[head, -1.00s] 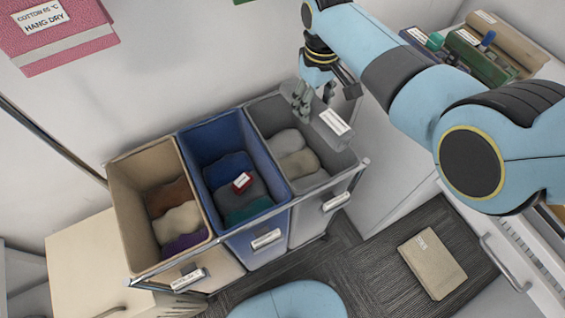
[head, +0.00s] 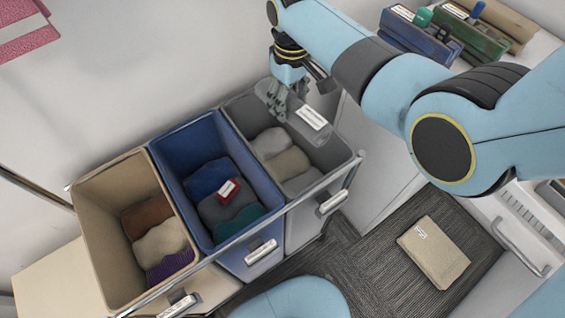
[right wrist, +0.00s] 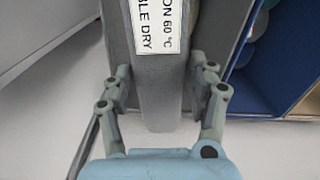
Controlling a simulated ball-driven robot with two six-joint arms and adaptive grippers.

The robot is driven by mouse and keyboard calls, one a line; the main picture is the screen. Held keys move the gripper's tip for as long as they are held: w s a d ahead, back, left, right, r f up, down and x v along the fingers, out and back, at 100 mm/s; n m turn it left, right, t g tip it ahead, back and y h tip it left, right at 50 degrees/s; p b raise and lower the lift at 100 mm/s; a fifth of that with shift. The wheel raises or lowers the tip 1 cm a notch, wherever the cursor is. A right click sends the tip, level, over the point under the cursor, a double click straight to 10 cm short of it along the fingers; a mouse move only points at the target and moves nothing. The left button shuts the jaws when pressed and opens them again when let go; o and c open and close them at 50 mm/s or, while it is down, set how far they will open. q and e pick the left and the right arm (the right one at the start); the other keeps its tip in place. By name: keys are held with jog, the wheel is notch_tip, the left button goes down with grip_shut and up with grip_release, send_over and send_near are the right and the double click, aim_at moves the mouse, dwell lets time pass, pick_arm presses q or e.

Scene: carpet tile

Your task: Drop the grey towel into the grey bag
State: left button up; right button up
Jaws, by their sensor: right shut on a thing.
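The grey towel (head: 290,120) is a folded bundle with a white label. My right gripper (head: 277,104) is shut on it and holds it over the back right part of the grey bag (head: 302,228). The grey bag is the rightmost of three open bags in a rack, with several grey and beige cloths lying inside. In the right wrist view the towel (right wrist: 165,92) sits between the fingers (right wrist: 162,90), its label partly reading "60 °C" and "DRY". The towel hides part of the bag's rim. My left gripper is not in view.
The blue bag (head: 256,179) stands in the middle and the beige bag (head: 103,215) at left, both holding cloths. A metal rail (head: 230,240) runs along their front. A beige package (head: 433,252) lies on the carpet.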

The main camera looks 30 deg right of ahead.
jog(key=o, duration=1.3)
notch_tip(320, 180, up, 12)
